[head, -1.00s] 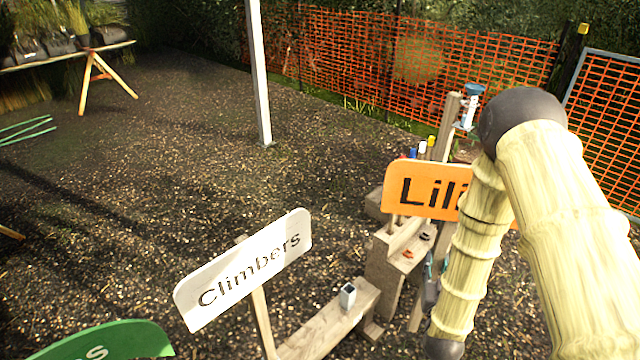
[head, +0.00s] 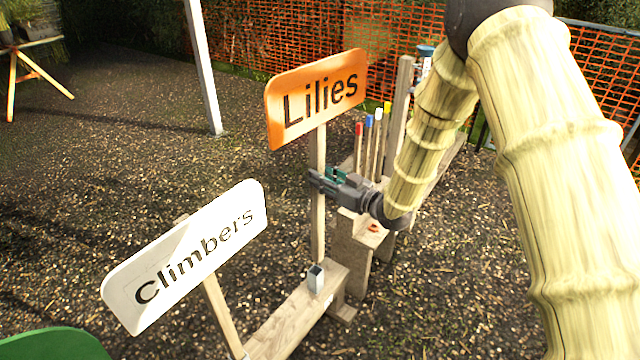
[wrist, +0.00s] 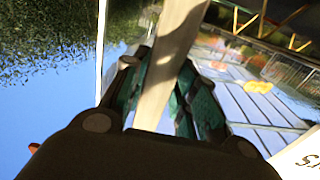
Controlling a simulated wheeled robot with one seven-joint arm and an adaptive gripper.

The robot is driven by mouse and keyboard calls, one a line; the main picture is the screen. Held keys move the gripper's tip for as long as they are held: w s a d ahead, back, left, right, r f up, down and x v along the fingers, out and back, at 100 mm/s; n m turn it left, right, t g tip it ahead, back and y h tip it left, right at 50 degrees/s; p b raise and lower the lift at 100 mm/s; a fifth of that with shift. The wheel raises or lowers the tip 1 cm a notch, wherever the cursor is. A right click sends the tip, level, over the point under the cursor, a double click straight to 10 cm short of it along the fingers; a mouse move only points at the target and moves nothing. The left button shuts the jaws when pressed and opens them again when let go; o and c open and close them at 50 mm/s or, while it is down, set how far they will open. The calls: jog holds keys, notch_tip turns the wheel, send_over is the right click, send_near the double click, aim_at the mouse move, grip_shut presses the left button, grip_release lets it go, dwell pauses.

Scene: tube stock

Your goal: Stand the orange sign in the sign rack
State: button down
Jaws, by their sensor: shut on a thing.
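The orange sign (head: 316,95), lettered "Lilies", stands nearly upright on a pale wooden post (head: 318,225). My gripper (head: 322,180) is shut on that post below the board. In the wrist view the post (wrist: 168,70) runs between the green finger pads. The sign rack (head: 290,318) is a low wooden beam with a small grey metal socket (head: 316,278). The post's lower end is at the socket's top in the head view; I cannot tell whether it is inside.
A white "Climbers" sign (head: 185,255) stands in the rack to the left, with part of a green sign (head: 55,345) nearer. A wooden stand with several colour-tipped stakes (head: 368,145) is behind my gripper. Gravel to the left is open.

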jog(key=shift+n+g+y, duration=0.4)
jog(key=shift+g, duration=0.1)
jog(key=f+b, duration=0.2)
jog(key=f, duration=0.1)
jog(key=a+f+b, duration=0.1)
jog(key=f+b, duration=0.1)
jog(key=shift+d, duration=0.15)
dwell(1.0)
jog(key=shift+f, duration=0.2)
